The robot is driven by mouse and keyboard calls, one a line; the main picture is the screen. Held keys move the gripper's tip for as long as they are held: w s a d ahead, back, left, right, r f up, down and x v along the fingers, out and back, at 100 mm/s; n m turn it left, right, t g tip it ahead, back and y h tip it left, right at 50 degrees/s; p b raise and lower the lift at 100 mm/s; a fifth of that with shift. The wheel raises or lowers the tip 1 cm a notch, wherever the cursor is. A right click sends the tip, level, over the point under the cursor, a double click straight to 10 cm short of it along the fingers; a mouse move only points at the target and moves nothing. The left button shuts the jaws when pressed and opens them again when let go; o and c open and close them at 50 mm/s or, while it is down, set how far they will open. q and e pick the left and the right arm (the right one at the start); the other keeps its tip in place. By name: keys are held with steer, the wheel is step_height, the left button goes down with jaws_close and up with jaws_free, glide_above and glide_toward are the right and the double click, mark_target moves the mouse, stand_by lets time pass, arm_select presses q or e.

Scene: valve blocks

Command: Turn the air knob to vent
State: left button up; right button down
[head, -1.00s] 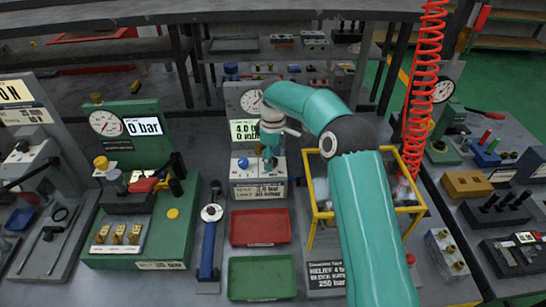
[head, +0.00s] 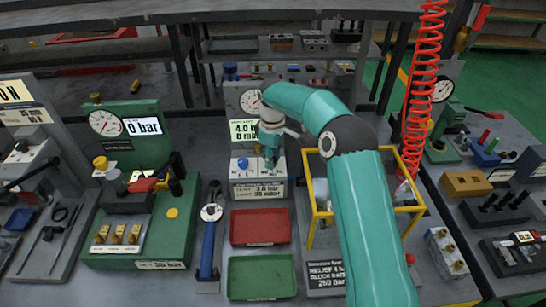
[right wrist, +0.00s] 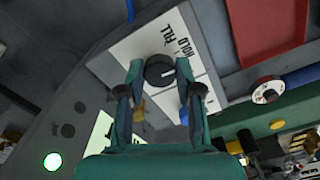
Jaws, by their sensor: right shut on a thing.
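The air knob (right wrist: 158,71) is a round black knob with a white pointer mark, on the white top of the air panel (right wrist: 133,48). In the right wrist view its mark points right, a little below the printed word HOLD; FILL is printed farther up. No vent label is readable. My right gripper (right wrist: 160,72) is shut on the knob, one finger on each side. In the head view my right gripper (head: 270,158) comes down onto the panel (head: 258,190) and hides the knob. My left gripper is out of view.
A blue knob (head: 242,163) sits on the panel, left of the gripper. A gauge (head: 250,101) and a lit display (head: 243,130) stand behind. Red (head: 260,227) and green (head: 262,278) trays lie in front. A yellow frame (head: 408,208) stands to the right, close to my arm.

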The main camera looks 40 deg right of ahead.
steer(key=shift+m, duration=0.3)
steer(key=m, duration=0.3)
steer(key=shift+m, duration=2.5)
steer(key=c, duration=0.8)
jaws_free()
steer(key=shift+o, duration=0.2)
steer(key=shift+r, duration=0.15)
step_height(320, 180, up, 12)
steer(key=shift+f, duration=0.2)
